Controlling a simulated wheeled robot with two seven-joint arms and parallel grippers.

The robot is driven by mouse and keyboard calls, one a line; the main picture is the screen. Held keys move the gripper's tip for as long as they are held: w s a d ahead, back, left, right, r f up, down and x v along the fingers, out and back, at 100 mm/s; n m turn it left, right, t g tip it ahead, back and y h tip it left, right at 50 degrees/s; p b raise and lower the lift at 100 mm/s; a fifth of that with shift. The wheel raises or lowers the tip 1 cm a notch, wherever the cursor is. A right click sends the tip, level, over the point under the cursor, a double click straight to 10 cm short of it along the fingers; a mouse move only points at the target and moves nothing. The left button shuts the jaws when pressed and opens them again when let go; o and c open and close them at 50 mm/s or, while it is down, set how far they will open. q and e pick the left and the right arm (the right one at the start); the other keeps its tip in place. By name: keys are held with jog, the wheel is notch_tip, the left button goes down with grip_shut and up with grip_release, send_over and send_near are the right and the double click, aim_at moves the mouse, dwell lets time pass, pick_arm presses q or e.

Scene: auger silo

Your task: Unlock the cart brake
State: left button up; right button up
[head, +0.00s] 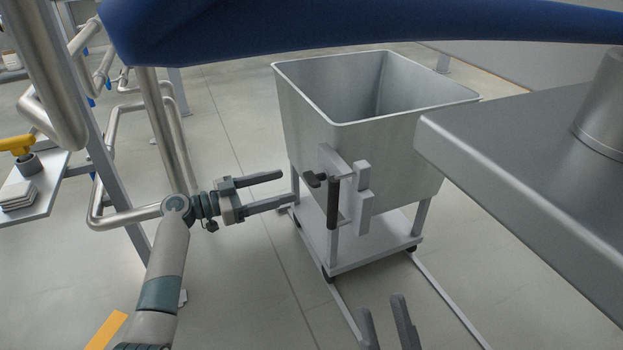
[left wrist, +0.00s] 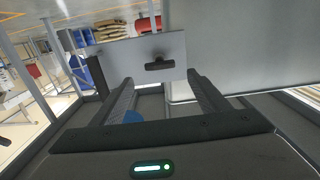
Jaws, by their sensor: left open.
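The grey metal cart (head: 345,115) stands ahead in the head view, its open bin on a white wheeled frame. On its near corner is a light bracket plate (head: 335,163) with a dark knob (head: 314,179) on its left face and a black bar (head: 332,205) hanging down. I cannot tell for certain which part is the brake. My left gripper (head: 289,186) is open and empty, just left of the knob and apart from it. In the left wrist view, the plate (left wrist: 110,54) carries a dark T-shaped handle (left wrist: 160,66), beyond the open fingers (left wrist: 165,92). My right gripper (head: 382,305) is partly in view, open and empty.
A steel surface (head: 520,150) juts in at the right, near the cart. Steel pipes (head: 165,130) stand at the left, beside a shelf with a yellow-handled valve (head: 17,145). A blue beam (head: 350,22) crosses the top. Floor rails (head: 445,295) run by the cart.

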aim_at(306, 180)
pick_arm(q)
jog(key=x, duration=0.8)
jog(key=shift+d, duration=0.2)
jog(key=shift+w+d, duration=0.3)
jog(key=shift+d, duration=0.2)
pick_arm(e)
jog(key=shift+w+d+r+t, duration=0.1)
jog(key=shift+d+r+t, duration=0.25)
jog(key=shift+r, duration=0.35)
pick_arm(q)
jog(key=c, duration=0.9)
jog(key=shift+c, duration=0.8)
pick_arm(e)
jog(key=shift+f, duration=0.2)
